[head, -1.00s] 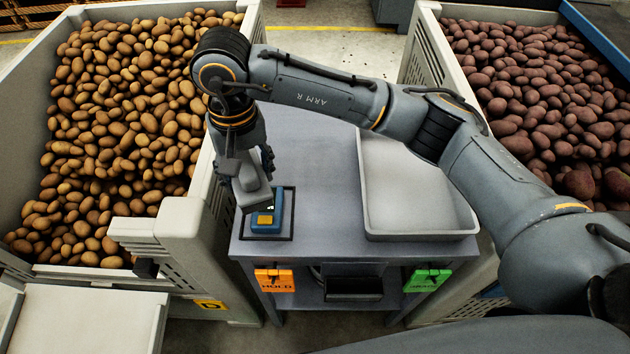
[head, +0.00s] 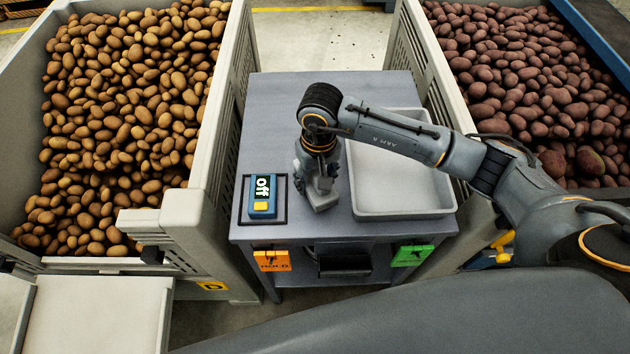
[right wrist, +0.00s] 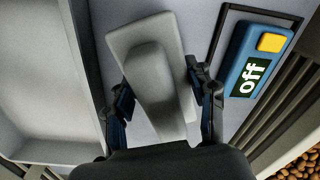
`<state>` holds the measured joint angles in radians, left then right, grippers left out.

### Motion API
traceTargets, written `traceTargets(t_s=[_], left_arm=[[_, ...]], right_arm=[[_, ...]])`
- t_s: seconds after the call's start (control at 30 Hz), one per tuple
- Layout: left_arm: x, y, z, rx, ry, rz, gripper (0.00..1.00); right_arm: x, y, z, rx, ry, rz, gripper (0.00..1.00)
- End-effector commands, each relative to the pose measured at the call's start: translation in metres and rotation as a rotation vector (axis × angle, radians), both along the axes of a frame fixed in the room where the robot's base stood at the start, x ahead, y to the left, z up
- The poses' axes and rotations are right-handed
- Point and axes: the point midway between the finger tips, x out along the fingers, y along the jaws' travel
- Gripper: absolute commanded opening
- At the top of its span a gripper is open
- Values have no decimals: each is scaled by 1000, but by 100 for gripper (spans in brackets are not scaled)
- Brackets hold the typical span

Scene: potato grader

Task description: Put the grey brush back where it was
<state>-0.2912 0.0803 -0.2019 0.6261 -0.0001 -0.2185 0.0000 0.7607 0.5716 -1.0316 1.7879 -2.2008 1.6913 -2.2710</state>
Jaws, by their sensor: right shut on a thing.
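My right gripper (head: 318,181) is shut on the grey brush (head: 322,200), over the table between the blue device and the grey tray. In the right wrist view, the brush (right wrist: 146,38) has a broad flat block and a raised grip, and the gripper (right wrist: 165,95) has one finger on each side of it. I cannot tell whether its underside touches the table. My left gripper is not in view.
The blue device (head: 263,196) reads "off" and sits in a dark frame, left of the brush. The shallow grey tray (head: 405,212) is to the right. The grey table (head: 285,105) is bare behind. Potato crates (head: 228,110) flank the table. Orange (head: 272,261) and green (head: 412,256) tags hang in front.

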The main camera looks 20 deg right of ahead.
Motion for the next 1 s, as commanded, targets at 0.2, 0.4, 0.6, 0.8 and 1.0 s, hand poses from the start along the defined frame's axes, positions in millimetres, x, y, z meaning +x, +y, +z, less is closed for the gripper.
traceTargets(t_s=[0.2, 0.4, 0.6, 0.8, 1.0], left_arm=[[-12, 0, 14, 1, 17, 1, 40], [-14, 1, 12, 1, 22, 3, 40], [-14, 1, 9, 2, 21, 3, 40], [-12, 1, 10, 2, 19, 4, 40], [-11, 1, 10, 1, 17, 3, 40]], right_arm=[[-1, 3, -21, 4, 2, 1, 26], [0, 3, -23, 3, 0, 2, 26], [0, 3, -26, 3, 1, 2, 61], [-1, 3, -25, 3, 1, 2, 78], [-1, 3, -25, 3, 1, 2, 78]])
